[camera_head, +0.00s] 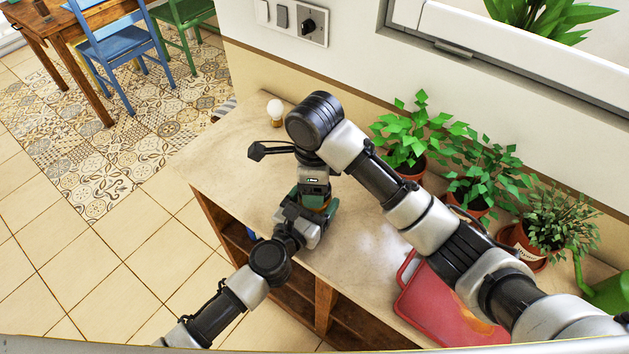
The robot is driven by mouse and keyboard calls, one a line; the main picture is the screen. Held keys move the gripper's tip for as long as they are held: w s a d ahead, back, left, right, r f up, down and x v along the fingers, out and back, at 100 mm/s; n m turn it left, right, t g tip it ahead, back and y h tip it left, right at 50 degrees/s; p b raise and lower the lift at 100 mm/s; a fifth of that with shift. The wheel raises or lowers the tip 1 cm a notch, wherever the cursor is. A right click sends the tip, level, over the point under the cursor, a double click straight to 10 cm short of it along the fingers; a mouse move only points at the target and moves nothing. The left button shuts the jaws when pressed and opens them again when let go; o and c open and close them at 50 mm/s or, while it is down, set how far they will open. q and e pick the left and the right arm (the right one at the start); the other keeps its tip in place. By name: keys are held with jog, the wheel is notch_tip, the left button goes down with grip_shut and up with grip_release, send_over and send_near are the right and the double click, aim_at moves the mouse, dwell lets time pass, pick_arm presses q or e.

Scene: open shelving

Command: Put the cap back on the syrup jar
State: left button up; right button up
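A small amber and dark green object (318,201), which looks like the syrup jar, is above or on the counter between my two grippers. It is mostly hidden by them. My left gripper (302,222) reaches it from the front left, close against its side. My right gripper (314,190) points down at it from above. I cannot tell whether either gripper's fingers are closed on it. The cap cannot be made out, and the jar's mouth is hidden under my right gripper.
The pale counter (235,160) has free room at its left. A white bulb-shaped item (275,110) stands near the back edge. Potted plants (408,135) line the wall at right. A red board (440,305) lies at the front right. Open shelving (290,295) is below.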

pick_arm(q)
jog(key=shift+f, duration=0.1)
pick_arm(e)
jog(key=m, duration=0.2)
jog(key=shift+w+r+m, duration=0.1)
jog(key=shift+m, duration=0.2)
jog(key=o, duration=0.9)
jog(key=shift+r, duration=2.2)
jog(key=shift+c, duration=0.4)
